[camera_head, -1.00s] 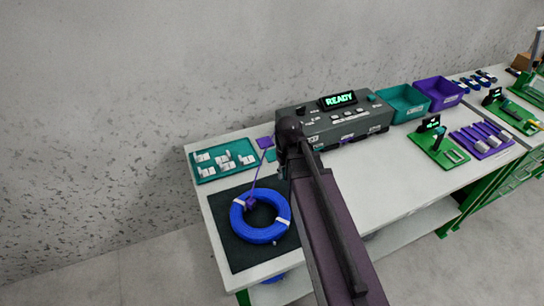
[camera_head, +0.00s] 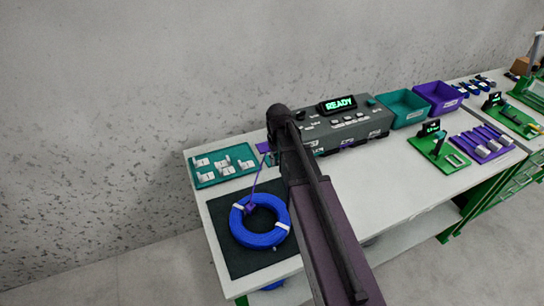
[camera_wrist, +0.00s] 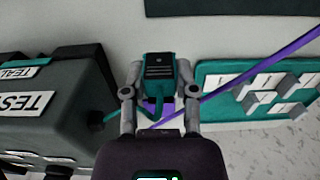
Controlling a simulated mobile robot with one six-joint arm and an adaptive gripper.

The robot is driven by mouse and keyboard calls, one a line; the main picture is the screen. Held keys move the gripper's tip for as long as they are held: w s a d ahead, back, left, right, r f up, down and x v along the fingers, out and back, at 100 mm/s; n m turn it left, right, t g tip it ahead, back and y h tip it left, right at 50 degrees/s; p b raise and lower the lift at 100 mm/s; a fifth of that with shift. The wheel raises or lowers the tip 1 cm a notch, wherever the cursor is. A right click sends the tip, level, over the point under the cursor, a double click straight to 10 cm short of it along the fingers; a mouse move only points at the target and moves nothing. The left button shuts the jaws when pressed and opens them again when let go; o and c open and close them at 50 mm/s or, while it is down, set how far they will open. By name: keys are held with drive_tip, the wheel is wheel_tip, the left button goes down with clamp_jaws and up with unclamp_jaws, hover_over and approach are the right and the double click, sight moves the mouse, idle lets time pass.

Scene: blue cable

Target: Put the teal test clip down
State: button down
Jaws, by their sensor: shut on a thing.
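The teal test clip (camera_wrist: 158,72), with a dark ribbed top, sits between the fingers of my gripper (camera_wrist: 158,88) in the wrist view. My gripper is shut on it. Light-coloured table surface shows around the clip, and a small purple patch shows just below it. I cannot tell whether the clip touches the table. In the head view my dark arm hides most of the gripper and clip, beside the tester's left end. The blue cable coil (camera_head: 262,238), with white ties, lies on a dark mat (camera_head: 222,209). A purple clip (camera_head: 250,207) is at the coil.
The grey tester (camera_head: 345,130) reads READY; it also stands left in the wrist view (camera_wrist: 50,115). A purple lead (camera_wrist: 250,78) runs close right of my gripper. A teal tray (camera_head: 225,178) holds several white pieces. Teal (camera_head: 403,108) and purple (camera_head: 438,96) bins stand right.

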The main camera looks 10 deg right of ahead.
drive_tip(key=w, duration=0.5)
drive_tip(key=shift+w+a+f, duration=0.1)
drive_tip(key=shift+a+f, duration=0.05)
drive_tip(key=shift+f, duration=0.1)
drive_tip(key=shift+w, duration=0.5)
drive_tip(key=shift+w+f+b, duration=0.15)
drive_tip(key=shift+f+b, duration=0.2)
drive_tip(key=shift+b, duration=0.2)
drive_tip(key=shift+f+b, duration=1.45)
drive_tip(key=shift+f, duration=0.1)
drive_tip(key=shift+c, duration=2)
unclamp_jaws()
